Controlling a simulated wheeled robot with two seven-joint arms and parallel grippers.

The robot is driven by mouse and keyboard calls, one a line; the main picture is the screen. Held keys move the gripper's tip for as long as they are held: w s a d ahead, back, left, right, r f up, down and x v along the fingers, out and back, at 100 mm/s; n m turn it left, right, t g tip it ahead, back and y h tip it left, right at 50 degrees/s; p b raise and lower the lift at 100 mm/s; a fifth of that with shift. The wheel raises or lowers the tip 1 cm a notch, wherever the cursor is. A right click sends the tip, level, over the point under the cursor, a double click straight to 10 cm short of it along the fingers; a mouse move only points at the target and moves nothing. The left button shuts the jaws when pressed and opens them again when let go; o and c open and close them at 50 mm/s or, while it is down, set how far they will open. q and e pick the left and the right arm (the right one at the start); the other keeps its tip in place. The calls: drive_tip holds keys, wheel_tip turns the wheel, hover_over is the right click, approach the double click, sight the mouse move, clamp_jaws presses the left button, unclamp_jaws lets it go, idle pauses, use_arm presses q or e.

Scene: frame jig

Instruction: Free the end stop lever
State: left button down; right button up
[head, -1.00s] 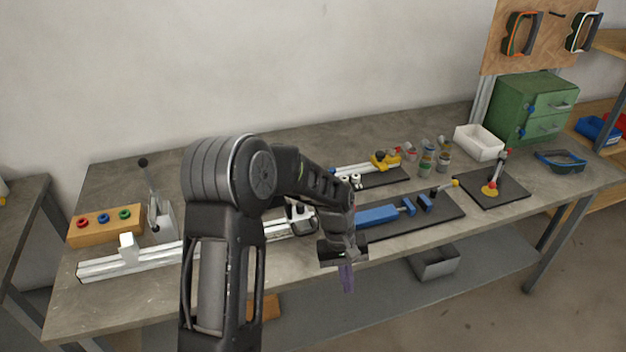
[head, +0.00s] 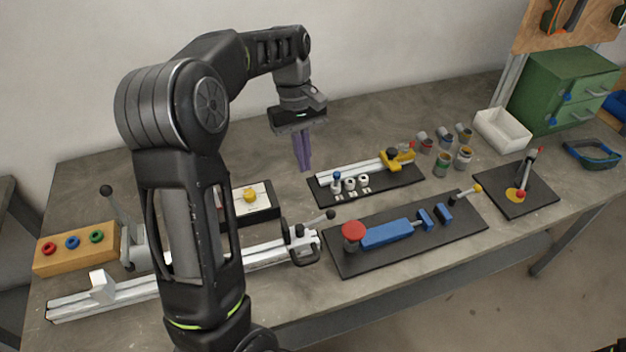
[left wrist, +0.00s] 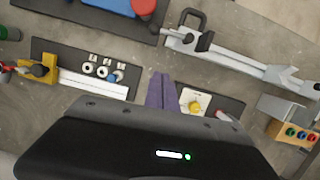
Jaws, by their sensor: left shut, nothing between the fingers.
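A pale metal rail (head: 130,293) lies along the front left of the bench. At its right end is a metal end stop (head: 303,241) with a dark loop handle and a short lever (head: 330,214) tipped by a black knob. The end stop also shows in the left wrist view (left wrist: 188,42), near the top. My left gripper (head: 304,168) has purple fingers, shut and empty, pointing down above the bench, behind the end stop and apart from it. Its fingers also show in the left wrist view (left wrist: 161,88). My left arm hides part of the rail. My right gripper is out of view.
A black board with a blue clamp (head: 387,234) and red knob lies right of the end stop. Behind it is a smaller board with a rail and yellow clamp (head: 397,160). A yellow-knob box (head: 250,195) and a wooden button block (head: 78,247) stand left.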

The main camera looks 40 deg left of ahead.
sight(316, 223)
use_arm(q)
drive_tip(key=s+d+f+b, duration=0.2)
drive_tip(key=d+f, duration=0.3)
drive_tip(key=f, duration=0.3)
drive_tip(key=shift+s+d+f, duration=0.25)
drive_tip(key=shift+s+d, duration=0.1)
drive_tip(key=shift+s, duration=0.35)
idle(0.3)
